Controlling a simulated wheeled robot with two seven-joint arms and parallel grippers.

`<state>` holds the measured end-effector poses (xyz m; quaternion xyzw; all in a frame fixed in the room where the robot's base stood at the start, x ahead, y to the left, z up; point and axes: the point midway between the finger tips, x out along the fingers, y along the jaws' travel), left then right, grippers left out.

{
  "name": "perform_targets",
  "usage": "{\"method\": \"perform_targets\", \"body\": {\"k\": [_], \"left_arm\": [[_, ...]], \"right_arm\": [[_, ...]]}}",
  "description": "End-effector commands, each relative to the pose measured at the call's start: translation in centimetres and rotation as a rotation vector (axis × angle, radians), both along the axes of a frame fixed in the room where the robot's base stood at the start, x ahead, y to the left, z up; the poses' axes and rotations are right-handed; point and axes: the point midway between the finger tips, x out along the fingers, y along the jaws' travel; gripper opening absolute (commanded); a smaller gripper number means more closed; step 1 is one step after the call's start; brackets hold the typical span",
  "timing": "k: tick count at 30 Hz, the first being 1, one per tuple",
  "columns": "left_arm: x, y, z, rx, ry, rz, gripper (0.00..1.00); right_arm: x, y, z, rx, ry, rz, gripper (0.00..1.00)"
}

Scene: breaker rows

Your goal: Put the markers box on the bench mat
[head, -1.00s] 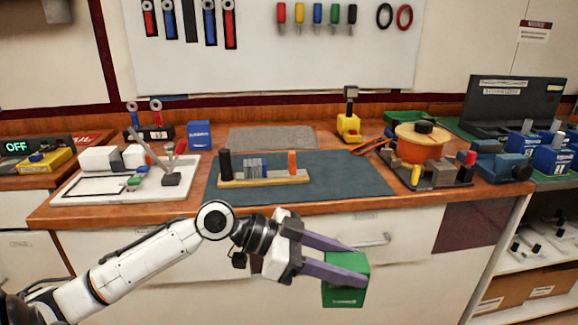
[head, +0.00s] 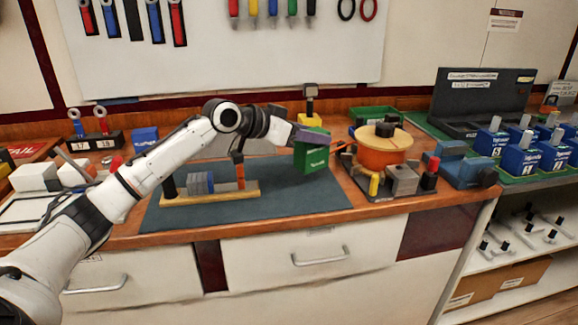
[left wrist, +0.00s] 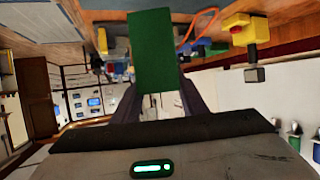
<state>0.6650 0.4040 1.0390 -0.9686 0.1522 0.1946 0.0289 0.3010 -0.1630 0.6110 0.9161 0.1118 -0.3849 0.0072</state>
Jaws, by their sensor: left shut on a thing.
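A green box (head: 311,157) with a small white label is held by my left gripper (head: 310,137). It also shows in the left wrist view (left wrist: 151,60), between the fingers. In the head view the box appears over the right part of the dark blue-green bench mat (head: 270,201). The box looks raised; I cannot tell whether its bottom touches the mat. My left gripper is shut on the box, with its purple fingers partly visible. My right gripper is not in view.
A wooden rail with parts (head: 212,194) stands on the mat's left half. An orange round device (head: 381,155) stands right of the mat, with orange pliers beside it. A yellow device (head: 309,115) stands behind. The mat's front right is bare.

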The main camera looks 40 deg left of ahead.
Motion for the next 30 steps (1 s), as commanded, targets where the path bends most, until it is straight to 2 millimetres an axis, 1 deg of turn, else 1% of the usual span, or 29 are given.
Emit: {"method": "perform_targets", "body": {"k": [1, 3, 8, 15, 26, 27, 30], "left_arm": [[0.0, 0.0, -0.9, -0.001, -0.002, 0.0, 0.06], [0.0, 0.0, -1.8, -0.001, -0.004, 0.001, 0.06], [0.0, 0.0, -2.9, -0.001, -0.006, 0.001, 0.06], [0.0, 0.0, -6.0, -0.001, -0.005, 0.0, 0.06], [0.0, 0.0, -6.5, 0.0, -0.007, -0.001, 0.06], [0.0, 0.0, -6.7, 0.001, -0.002, -0.001, 0.42], [-0.1, 0.0, -6.7, 0.001, -0.002, -0.001, 0.58]], "right_arm": [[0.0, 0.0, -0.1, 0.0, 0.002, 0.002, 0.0], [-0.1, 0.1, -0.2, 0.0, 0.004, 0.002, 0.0], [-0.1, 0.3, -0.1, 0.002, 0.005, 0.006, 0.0], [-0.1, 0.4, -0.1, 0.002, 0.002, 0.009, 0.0], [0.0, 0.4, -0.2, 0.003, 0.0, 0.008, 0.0], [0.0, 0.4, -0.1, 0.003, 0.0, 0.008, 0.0], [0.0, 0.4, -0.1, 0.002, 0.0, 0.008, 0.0]]}}
